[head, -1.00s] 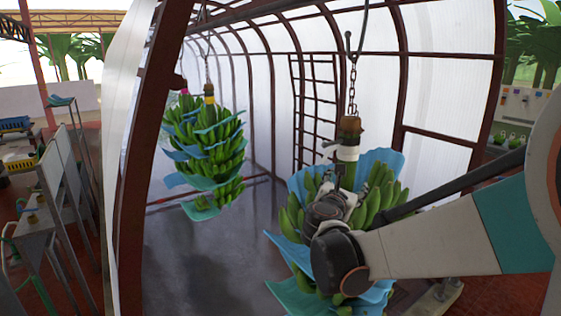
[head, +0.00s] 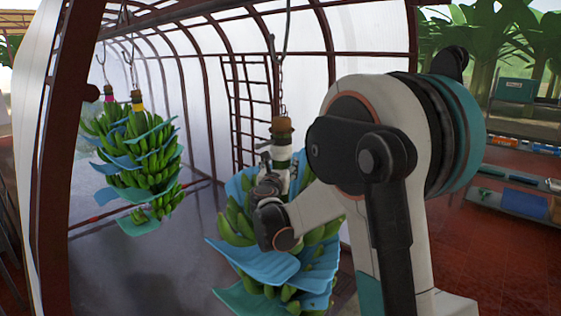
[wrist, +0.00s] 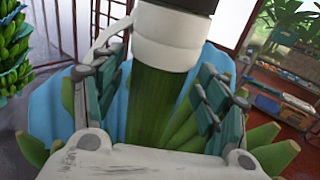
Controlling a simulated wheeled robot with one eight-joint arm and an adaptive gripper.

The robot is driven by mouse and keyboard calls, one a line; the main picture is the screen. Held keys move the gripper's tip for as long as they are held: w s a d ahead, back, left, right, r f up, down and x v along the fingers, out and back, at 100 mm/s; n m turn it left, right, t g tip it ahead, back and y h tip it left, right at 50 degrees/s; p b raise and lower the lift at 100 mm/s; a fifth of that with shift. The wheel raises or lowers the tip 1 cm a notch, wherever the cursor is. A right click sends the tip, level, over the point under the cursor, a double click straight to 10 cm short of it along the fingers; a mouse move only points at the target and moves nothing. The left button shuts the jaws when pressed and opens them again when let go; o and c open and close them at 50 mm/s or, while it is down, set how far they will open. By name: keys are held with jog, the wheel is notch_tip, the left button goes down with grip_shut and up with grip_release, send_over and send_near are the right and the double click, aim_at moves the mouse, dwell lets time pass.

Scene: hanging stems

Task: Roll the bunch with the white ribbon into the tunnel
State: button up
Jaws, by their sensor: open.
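The bunch with the white ribbon (head: 235,222) hangs by a hook and chain, with blue sheets between its green bananas. Its white ribbon (head: 281,139) wraps the stem near the brown top; it also shows large in the wrist view (wrist: 165,52). My gripper (head: 277,168) is at the stem just below the ribbon. In the wrist view, the open fingers of my gripper (wrist: 155,92) stand on both sides of the green stem (wrist: 152,105), with gaps visible. The tunnel (head: 300,50) has brown arches and pale panels behind the bunch. My arm hides part of the bunch.
Two other bunches hang inside the tunnel at left, one with a yellow ribbon (head: 137,102) and one with a pink ribbon (head: 109,91). A brown post (head: 55,170) stands at the near left. A ladder-like frame (head: 245,110) stands behind. The grey floor between is clear.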

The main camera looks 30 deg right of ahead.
jog(key=shift+x, duration=1.45)
